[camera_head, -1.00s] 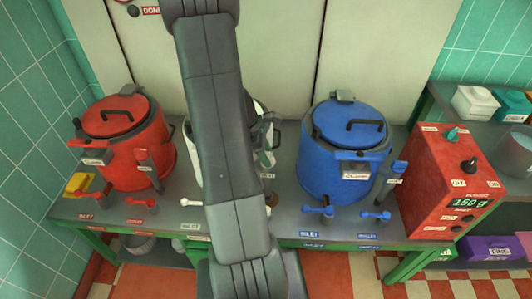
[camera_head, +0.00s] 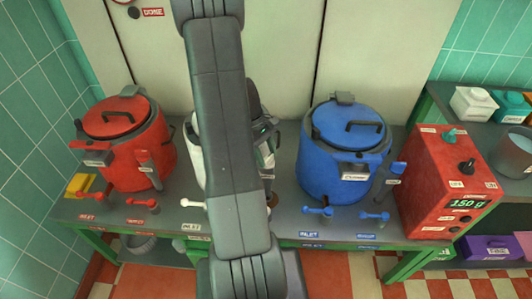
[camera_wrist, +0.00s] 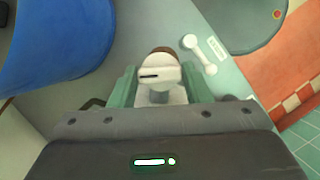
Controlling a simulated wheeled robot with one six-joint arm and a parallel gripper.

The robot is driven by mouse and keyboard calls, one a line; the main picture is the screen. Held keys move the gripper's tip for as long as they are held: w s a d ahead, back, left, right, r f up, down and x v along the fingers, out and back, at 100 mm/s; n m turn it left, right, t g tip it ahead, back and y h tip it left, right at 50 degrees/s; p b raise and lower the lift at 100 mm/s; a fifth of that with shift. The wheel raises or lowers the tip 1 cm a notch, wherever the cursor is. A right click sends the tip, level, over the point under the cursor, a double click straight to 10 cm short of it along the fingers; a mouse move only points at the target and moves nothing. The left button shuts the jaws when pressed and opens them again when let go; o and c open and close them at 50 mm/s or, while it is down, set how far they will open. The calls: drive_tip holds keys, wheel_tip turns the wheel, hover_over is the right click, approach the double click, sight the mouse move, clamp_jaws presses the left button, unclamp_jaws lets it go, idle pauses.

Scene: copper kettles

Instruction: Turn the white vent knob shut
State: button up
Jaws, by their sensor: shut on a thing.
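The white vent knob (camera_wrist: 158,76) shows in the wrist view with a dark line across its face, the line lying roughly level in the picture. My gripper (camera_wrist: 162,88) has its two green fingers on either side of the knob and is shut on it. The knob's lower part is partly hidden by the gripper body. In the head view, the white kettle (camera_head: 195,152) stands mostly hidden behind my arm, and the knob cannot be made out there.
A blue kettle (camera_head: 342,150) stands right of the white one and a red kettle (camera_head: 135,150) left. A small white handle (camera_wrist: 200,54) lies close to the knob. A red box (camera_head: 445,190) with a display reading 150 g stands at the bench's right end.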

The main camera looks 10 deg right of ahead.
drive_tip(key=m+y, duration=0.1)
drive_tip(key=m, duration=0.1)
drive_tip(key=m+y, duration=0.1)
drive_tip(key=m, duration=0.2)
drive_tip(key=shift+w+d+m+g, duration=0.1)
drive_tip(key=shift+d+m+g, duration=0.1)
drive_tip(key=shift+m+g, duration=0.15)
drive_tip(key=m+y, duration=0.2)
drive_tip(key=m, duration=0.3)
drive_tip(key=shift+d, duration=0.1)
drive_tip(key=shift+m, duration=0.25)
drive_tip(key=o, duration=1)
drive_tip(key=shift+r, duration=0.1)
drive_tip(key=v, duration=1.3)
drive_tip(key=shift+w+d+r, duration=0.1)
drive_tip(key=shift+w+r, duration=0.15)
drive_tip(key=shift+w, duration=0.05)
